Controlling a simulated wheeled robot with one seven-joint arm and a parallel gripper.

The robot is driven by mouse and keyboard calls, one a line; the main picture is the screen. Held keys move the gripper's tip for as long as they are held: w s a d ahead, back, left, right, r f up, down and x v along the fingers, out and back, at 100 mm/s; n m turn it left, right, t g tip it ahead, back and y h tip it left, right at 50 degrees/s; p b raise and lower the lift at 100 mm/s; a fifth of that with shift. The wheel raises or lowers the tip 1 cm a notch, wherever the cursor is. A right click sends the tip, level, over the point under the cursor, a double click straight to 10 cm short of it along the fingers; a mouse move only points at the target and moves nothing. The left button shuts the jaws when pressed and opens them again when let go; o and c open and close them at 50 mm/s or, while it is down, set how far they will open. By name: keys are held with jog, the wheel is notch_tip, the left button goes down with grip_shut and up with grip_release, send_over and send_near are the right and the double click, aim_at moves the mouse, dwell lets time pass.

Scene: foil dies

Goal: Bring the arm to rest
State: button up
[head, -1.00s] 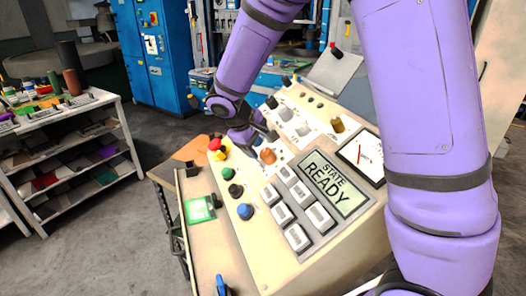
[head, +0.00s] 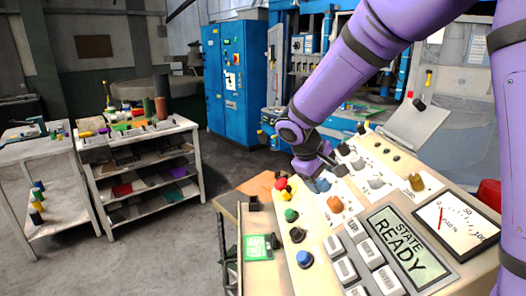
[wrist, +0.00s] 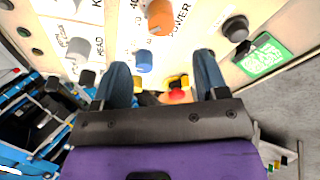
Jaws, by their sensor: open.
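My gripper (head: 326,172) is open and empty, low over the sloped cream control panel (head: 292,262). In the wrist view its two fingers (wrist: 163,78) stand apart, with a blue knob (wrist: 144,60) showing between them, beyond the tips. In the head view this blue knob (head: 322,185) is close beside the fingers; I cannot tell whether they touch it. An orange knob (head: 335,204) is just nearer the camera. A red button (head: 281,184) with yellow is left of the gripper. My purple arm reaches in from the upper right.
The panel also carries a screen reading STATE READY (head: 407,247), a dial meter (head: 456,226), grey keys and several knobs. A shelf unit (head: 140,160) and a white table (head: 40,150) stand left. A blue cabinet (head: 232,85) is behind. The floor between is clear.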

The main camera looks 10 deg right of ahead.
jog(key=s+d+r+m+y, duration=0.2)
jog(key=s+d+r, duration=0.1)
jog(key=s+r, duration=0.3)
jog(key=s+d+r+m+y, duration=0.1)
jog(key=s+d+r, duration=0.3)
jog(key=s, duration=0.3)
jog(key=s+r+m+t+y, duration=0.2)
jog(key=s+r+m+t, duration=0.1)
jog(key=s, duration=1.2)
jog(key=shift+d+y, duration=0.3)
jog(key=shift+d, duration=0.1)
